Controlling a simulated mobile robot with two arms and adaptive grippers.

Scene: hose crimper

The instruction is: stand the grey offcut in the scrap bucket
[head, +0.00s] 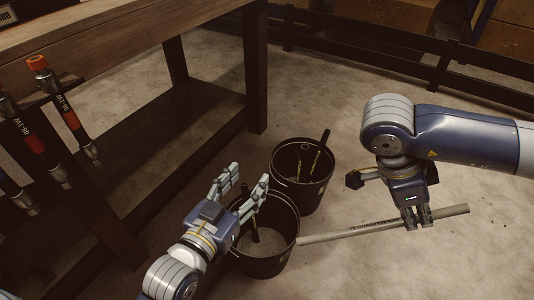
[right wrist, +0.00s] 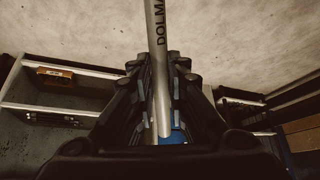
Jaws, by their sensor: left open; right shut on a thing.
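The grey offcut (head: 325,237) is a long, thin rod with dark lettering. My right gripper (head: 419,226) is shut on it near its right end. It is held nearly level in the head view, its left end beside the near bucket's rim; whether they touch I cannot tell. The offcut (right wrist: 156,60) also runs between the fingers in the right wrist view. Two black buckets stand on the floor, a near one (head: 268,268) and a far one (head: 318,198); which is the scrap bucket I cannot tell. My left gripper (head: 249,174) is open and empty over the near bucket.
Short pieces stand inside both buckets. A wooden bench (head: 110,45) with a lower shelf stands at the left. Hoses with orange-red bands (head: 62,105) are at the far left. A dark rail (head: 385,65) crosses the back. The floor right of the buckets is clear.

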